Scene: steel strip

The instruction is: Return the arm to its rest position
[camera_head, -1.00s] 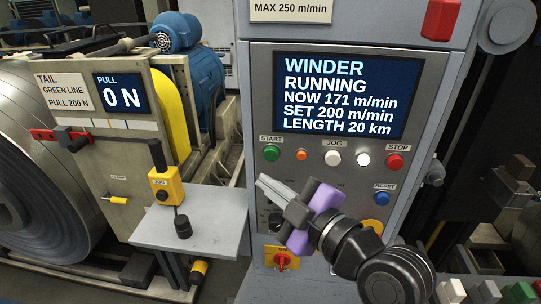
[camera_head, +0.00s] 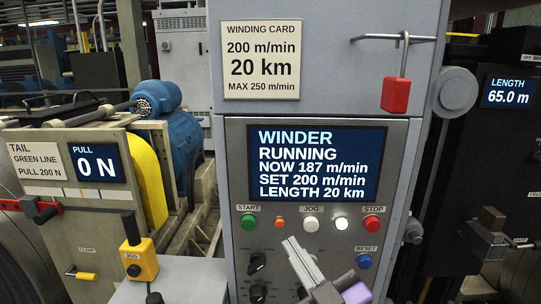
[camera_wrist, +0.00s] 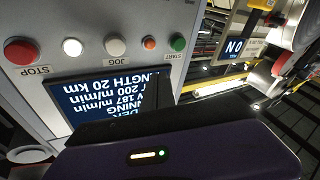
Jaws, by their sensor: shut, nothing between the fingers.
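My gripper (camera_head: 297,252) is at the bottom middle of the head view, in front of the winder control panel, with its fingers together and nothing held. Its purple body is partly cut off by the lower edge. The panel screen (camera_head: 313,162) reads winder running, now 187 m/min, set 200 m/min, length 20 km. Below it are the green start button (camera_head: 248,222), the white jog button (camera_head: 310,223) and the red stop button (camera_head: 372,223). In the wrist view the screen (camera_wrist: 110,100) appears upside down and partly hidden behind my gripper's dark body; the fingertips are not clear there.
A yellow jog pendant (camera_head: 138,258) stands on a grey shelf (camera_head: 190,280) at the lower left. A red padlock (camera_head: 396,95) hangs at the upper right under the winding card's level. A pull display (camera_head: 97,163) reads 0 N. A length display (camera_head: 509,91) reads 65.0 m.

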